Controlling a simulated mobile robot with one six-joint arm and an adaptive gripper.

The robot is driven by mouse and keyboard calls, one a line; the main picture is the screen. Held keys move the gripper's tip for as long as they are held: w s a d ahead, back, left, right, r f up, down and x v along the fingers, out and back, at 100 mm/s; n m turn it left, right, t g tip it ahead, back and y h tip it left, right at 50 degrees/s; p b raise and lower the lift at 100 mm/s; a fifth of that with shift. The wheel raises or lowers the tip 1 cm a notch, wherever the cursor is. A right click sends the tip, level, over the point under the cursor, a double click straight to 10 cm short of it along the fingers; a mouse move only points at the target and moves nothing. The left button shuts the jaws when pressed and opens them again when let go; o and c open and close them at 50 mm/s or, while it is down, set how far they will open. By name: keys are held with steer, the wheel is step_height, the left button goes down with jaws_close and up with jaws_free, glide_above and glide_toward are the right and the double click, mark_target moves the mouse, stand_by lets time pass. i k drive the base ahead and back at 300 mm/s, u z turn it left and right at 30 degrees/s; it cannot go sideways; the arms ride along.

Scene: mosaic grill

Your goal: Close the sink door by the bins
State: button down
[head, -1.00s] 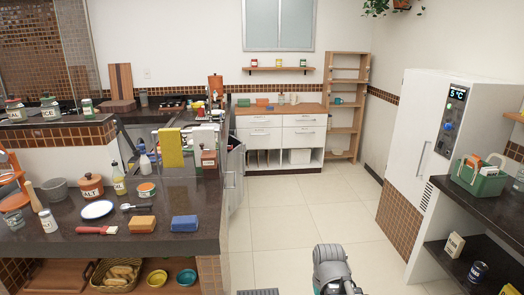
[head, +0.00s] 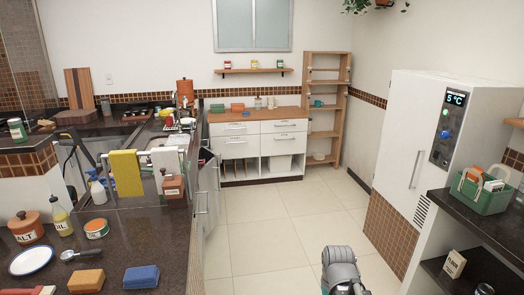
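Grey cabinet doors with long vertical handles (head: 203,202) run along the right side of the sink counter (head: 190,240). One grey door (head: 210,190) appears to stand out from the cabinet front, with a dark gap near its top. I see it almost edge-on, so how far it is open is hard to tell. I cannot pick out the bins with certainty. My gripper is not in view; only a grey rounded part of my arm shows at the bottom of the head view.
The tiled floor (head: 270,215) is clear between the sink counter and the white fridge (head: 405,140) on the right. A white drawer unit (head: 262,145) and a wooden shelf (head: 325,100) stand at the back. A dark counter (head: 485,205) with a green caddy (head: 482,192) juts in at right.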

mark_target(207, 178)
steer(key=i, duration=2.3)
steer(key=u, duration=0.65)
steer(key=i, duration=1.55)
steer(key=u, duration=0.4)
